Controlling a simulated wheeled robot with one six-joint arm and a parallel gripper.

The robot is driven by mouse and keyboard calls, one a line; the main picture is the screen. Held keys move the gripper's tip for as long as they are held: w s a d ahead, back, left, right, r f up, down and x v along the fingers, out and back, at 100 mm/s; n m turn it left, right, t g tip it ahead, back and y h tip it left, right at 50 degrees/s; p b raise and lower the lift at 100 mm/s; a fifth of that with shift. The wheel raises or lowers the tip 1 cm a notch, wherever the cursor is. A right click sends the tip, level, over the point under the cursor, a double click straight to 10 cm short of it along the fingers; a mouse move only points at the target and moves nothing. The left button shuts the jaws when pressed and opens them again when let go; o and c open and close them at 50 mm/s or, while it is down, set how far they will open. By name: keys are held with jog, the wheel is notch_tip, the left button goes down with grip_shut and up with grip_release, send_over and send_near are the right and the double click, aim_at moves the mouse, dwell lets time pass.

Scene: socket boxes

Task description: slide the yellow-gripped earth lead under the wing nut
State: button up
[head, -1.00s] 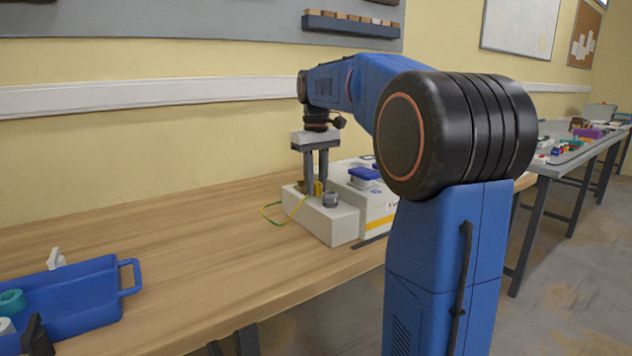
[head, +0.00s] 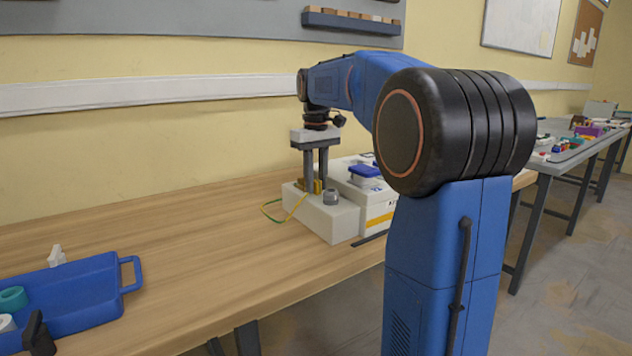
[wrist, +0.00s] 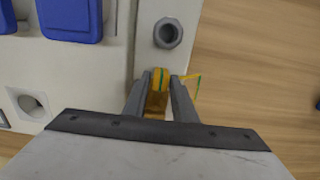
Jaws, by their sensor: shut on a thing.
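My gripper (head: 314,186) points down over the light grey block on the bench and is shut on the yellow grip of the earth lead. In the wrist view the yellow grip (wrist: 158,88), with a green stripe, sits between the two fingertips (wrist: 160,84). The lead's yellow-green wire (head: 272,211) loops out to the left of the block in the head view. A grey round fitting with a dark hole, perhaps the wing nut post (wrist: 168,33), stands on the block just beyond the fingertips, apart from them; it also shows in the head view (head: 330,197). The lead's tip is hidden.
A white box (head: 375,207) with a blue-lidded part (head: 366,171) stands right beside the block. A blue tray (head: 95,290) with several items lies at the near left. The bench between them is clear.

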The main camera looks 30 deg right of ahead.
jog(key=shift+w, duration=0.2)
jog(key=shift+w, duration=0.4)
jog(key=shift+w, duration=0.35)
jog(key=shift+w, duration=0.45)
jog(key=o, duration=1.2)
jog(key=shift+c, duration=0.2)
